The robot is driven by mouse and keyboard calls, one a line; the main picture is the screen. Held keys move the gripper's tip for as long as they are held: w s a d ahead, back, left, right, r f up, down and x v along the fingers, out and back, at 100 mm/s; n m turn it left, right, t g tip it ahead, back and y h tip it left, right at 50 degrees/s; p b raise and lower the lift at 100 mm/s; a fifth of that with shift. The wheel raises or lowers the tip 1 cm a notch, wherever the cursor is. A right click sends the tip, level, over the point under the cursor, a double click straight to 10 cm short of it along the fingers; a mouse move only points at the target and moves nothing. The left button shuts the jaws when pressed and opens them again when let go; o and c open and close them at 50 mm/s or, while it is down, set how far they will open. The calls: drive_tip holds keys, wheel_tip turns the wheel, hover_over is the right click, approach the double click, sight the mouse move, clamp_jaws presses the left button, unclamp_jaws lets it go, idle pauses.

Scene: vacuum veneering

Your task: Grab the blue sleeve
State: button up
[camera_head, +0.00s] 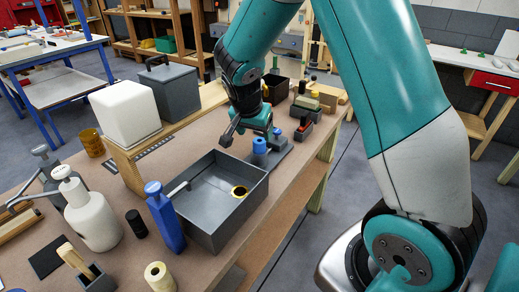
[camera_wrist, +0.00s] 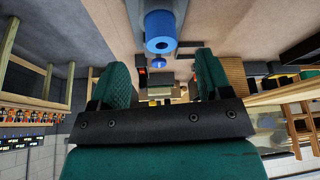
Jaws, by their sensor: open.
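A blue sleeve (camera_head: 259,146), a short upright cylinder, stands on a grey base near the middle of the bench in the head view. In the wrist view a blue hollow cylinder (camera_wrist: 160,32) shows its open end, above the fingers in the picture. A second, smaller-looking blue piece (camera_head: 276,132) is just behind it in the head view; a small blue round piece (camera_wrist: 159,63) also shows between the fingers in the wrist view. My gripper (camera_wrist: 160,72) is open, with nothing between its teal fingers.
A grey open bin (camera_head: 200,228) with a yellow-rimmed ring inside stands in front of the sleeve. A blue bottle (camera_head: 166,222), a white bottle (camera_head: 92,220) and a white block (camera_head: 125,112) stand to the left. Small boxes (camera_head: 303,130) lie to the right, near the bench edge.

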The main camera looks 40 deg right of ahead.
sight(259, 141)
drive_tip(key=shift+d+p+x, duration=0.15)
drive_tip(key=shift+p+x, duration=0.35)
drive_tip(key=shift+x, duration=1.1)
drive_tip(key=shift+d+p+x, duration=0.15)
drive_tip(key=shift+p+x, duration=0.35)
drive_tip(key=shift+x, duration=1.05)
drive_tip(key=shift+w, duration=0.15)
drive_tip(key=shift+r, duration=0.1)
drive_tip(key=c, duration=1)
